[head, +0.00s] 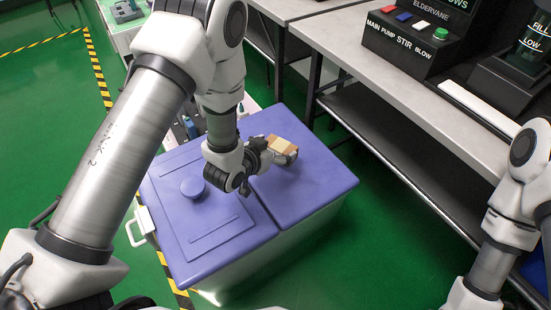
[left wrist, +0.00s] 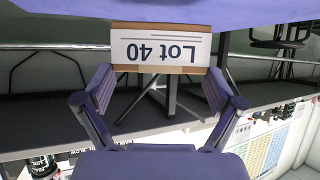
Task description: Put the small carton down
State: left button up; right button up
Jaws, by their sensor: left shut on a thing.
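The small carton (left wrist: 161,47) is brown with a white label that reads "Lot 40", upside down in the left wrist view. My left gripper (left wrist: 160,73) is shut on it, one finger at each side. In the head view, the carton (head: 276,143) shows as a tan block at the left gripper (head: 270,153), over the right part of a purple lid (head: 310,186). I cannot tell whether the carton touches the lid. My right arm stands at the right edge of the head view, and its gripper is out of the picture.
The lid's left part has a round knob (head: 192,187). The right part is mostly bare in front of the carton. A grey bench (head: 400,85) at the right carries a black button box (head: 415,40). Green floor (head: 385,240) lies between lid and bench.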

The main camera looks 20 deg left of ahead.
pick_arm(q)
notch_tip(320, 180, down, 4)
jog(key=shift+r+b, duration=0.15)
jog(key=shift+b, duration=0.55)
jog(key=shift+r, duration=0.15)
jog(key=o, duration=1)
